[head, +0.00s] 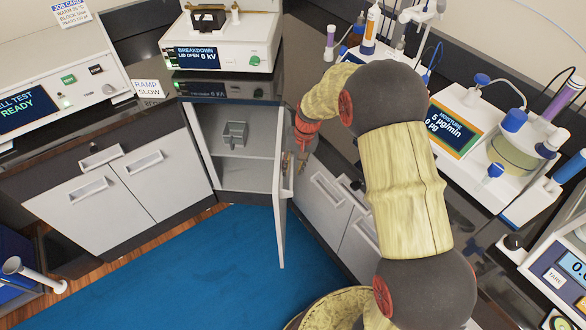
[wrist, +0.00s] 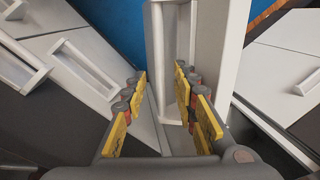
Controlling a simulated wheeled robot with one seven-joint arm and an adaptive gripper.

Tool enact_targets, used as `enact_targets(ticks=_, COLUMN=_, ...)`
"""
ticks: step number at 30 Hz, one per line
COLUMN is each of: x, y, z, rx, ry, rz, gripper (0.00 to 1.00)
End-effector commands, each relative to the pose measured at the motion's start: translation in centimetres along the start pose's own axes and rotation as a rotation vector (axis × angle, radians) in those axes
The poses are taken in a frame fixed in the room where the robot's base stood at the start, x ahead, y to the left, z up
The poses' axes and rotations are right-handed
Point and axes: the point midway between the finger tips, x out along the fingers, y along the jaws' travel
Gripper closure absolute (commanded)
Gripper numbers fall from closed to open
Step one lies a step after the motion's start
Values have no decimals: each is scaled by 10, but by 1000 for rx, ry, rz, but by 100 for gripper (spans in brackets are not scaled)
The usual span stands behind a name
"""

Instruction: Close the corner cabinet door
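The corner cabinet door (head: 281,205) stands wide open in the head view, swung out over the blue floor from the right side of the opening. My gripper (head: 292,160) is beside the upper part of the door, partly hidden by my arm. In the wrist view my gripper (wrist: 163,98) has its yellow-padded fingers apart, over the near end of the door and handle. I cannot tell whether they touch it.
The open corner cabinet (head: 240,165) has a shelf with a small grey bin (head: 235,134). Closed cabinets with handles (head: 145,162) flank it left and right. Instruments, including the breakdown tester (head: 222,45), stand on the dark counter above. Blue floor (head: 200,265) in front is clear.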

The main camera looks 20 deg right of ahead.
Motion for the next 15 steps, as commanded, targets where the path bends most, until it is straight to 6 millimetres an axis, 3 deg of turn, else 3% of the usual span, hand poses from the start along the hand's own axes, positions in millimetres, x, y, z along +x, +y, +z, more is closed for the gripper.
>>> enact_targets(ticks=6, x=0, y=0, z=0, rx=0, ry=1, rz=0, gripper=72)
enact_targets(ticks=15, x=0, y=0, z=0, rx=0, ry=1, rz=0, gripper=89)
